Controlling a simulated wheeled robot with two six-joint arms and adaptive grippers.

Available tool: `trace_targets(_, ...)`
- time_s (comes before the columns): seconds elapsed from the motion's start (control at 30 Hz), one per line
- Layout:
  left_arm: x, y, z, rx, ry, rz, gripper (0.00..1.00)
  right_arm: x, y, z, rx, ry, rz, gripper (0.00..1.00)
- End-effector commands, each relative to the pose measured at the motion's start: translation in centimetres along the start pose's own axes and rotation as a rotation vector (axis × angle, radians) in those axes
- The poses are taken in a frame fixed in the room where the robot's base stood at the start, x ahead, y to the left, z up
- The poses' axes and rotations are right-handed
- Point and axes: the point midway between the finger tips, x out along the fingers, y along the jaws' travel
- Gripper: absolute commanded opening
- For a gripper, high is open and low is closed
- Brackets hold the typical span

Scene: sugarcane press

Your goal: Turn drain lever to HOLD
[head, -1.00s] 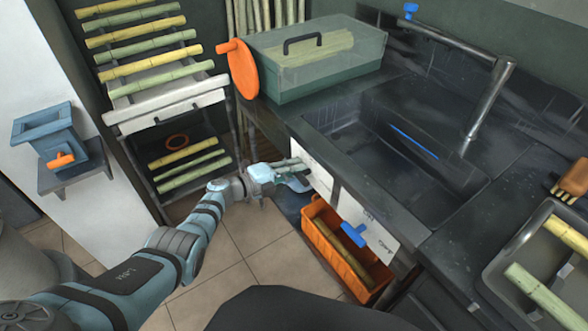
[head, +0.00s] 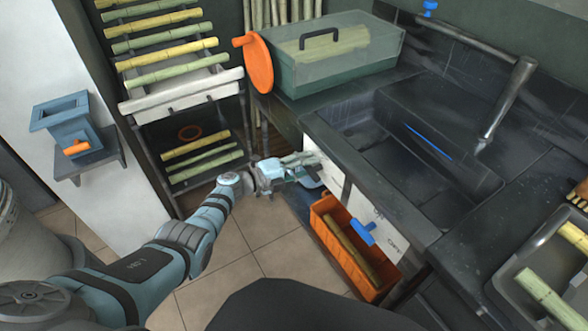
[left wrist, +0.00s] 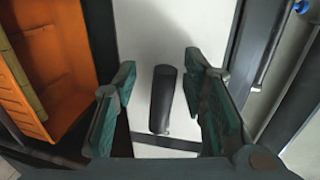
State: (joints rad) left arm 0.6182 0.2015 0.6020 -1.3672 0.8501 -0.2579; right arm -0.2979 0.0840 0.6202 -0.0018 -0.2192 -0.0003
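In the head view, a blue lever (head: 363,233) sits on a white panel (head: 390,236) with small dark lettering, on the counter front below the sink. I cannot read the lettering surely. My left gripper (head: 312,171) is open at the white front further left, apart from the blue lever. In the left wrist view, a dark upright bar (left wrist: 162,99) on a white panel (left wrist: 146,35) stands between the open fingers (left wrist: 160,108), with gaps on both sides. A bit of blue (left wrist: 302,6) shows at the top right there. My right gripper is out of view.
An orange crate (head: 329,243) holding cane stands below the blue lever; its side (left wrist: 55,65) shows at left in the wrist view. The sink (head: 400,165) and a lidded green box (head: 335,75) are above. A cane rack (head: 185,105) stands behind my left arm. Floor is clear in front.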

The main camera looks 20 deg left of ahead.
Motion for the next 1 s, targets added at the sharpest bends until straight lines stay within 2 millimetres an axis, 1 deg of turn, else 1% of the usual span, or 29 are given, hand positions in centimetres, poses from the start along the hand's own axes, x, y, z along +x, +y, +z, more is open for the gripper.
trace_targets(0.13, -2.0, 0.1, -0.1, 0.005, 0.0, 0.001, 0.38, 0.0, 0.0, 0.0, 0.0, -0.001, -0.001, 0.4)
trace_targets(0.17, -2.8, 0.1, -0.1, 0.007, -0.001, 0.003, 0.38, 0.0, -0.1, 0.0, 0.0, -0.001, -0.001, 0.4)
trace_targets(0.2, -4.0, 0.2, -0.1, 0.006, -0.001, 0.004, 0.38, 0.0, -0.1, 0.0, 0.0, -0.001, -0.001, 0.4)
trace_targets(0.33, -7.8, 0.2, -0.2, 0.004, 0.002, 0.007, 0.38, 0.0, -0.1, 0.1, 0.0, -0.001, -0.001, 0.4)
trace_targets(0.4, -9.4, 0.2, -0.2, 0.004, 0.003, 0.007, 0.38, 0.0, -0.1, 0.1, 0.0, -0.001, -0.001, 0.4)
trace_targets(0.5, -10.9, 0.1, -0.2, 0.002, 0.003, 0.005, 0.38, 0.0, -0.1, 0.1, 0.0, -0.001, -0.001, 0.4)
trace_targets(0.6, -11.6, 0.1, -0.3, 0.001, 0.004, 0.004, 0.38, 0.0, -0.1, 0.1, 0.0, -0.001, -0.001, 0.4)
trace_targets(0.87, -11.6, 0.2, -0.3, -0.011, -0.002, 0.0, 0.38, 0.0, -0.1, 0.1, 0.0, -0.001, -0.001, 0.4)
trace_targets(0.93, -11.8, 1.8, -0.1, -0.104, -0.051, -0.018, 0.38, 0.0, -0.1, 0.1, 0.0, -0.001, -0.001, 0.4)
trace_targets(0.97, -12.1, 3.3, 0.1, -0.185, -0.098, -0.03, 0.38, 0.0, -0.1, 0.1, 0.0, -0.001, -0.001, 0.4)
trace_targets(1.0, -12.8, 6.5, 0.4, -0.336, -0.194, -0.043, 0.38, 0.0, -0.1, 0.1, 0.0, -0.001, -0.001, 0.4)
